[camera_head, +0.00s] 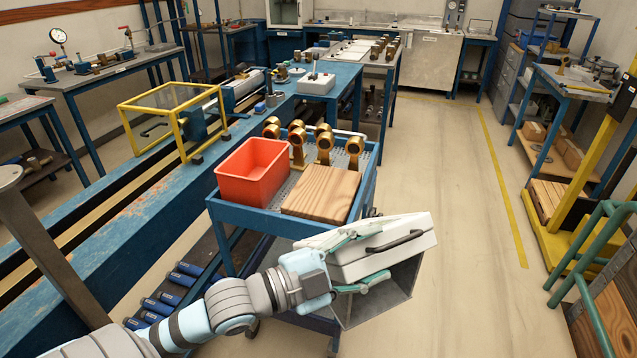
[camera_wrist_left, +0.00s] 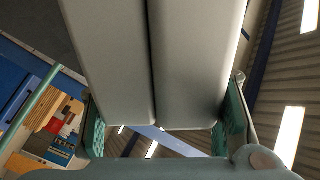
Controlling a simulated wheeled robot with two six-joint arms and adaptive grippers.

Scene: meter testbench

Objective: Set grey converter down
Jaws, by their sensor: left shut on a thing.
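The grey converter, a pale grey case with a black handle (camera_head: 383,252), is in the head view at the front right corner of the blue cart. My left gripper (camera_head: 366,260) is shut on it, with a green-padded finger on each side. In the left wrist view the converter (camera_wrist_left: 195,65) fills the middle as two pale grey halves with a seam, between the fingers of my left gripper (camera_wrist_left: 162,122). It looks held tilted in the air. What lies directly beneath it is partly hidden. My right gripper is not in view.
The blue cart (camera_head: 228,212) carries a red bin (camera_head: 252,172), a wooden block (camera_head: 321,193) and several brass meters (camera_head: 324,147). A darker grey open box shape (camera_head: 375,305) shows below the converter. The floor (camera_head: 455,170) to the right is clear. A green rail (camera_head: 590,240) stands at far right.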

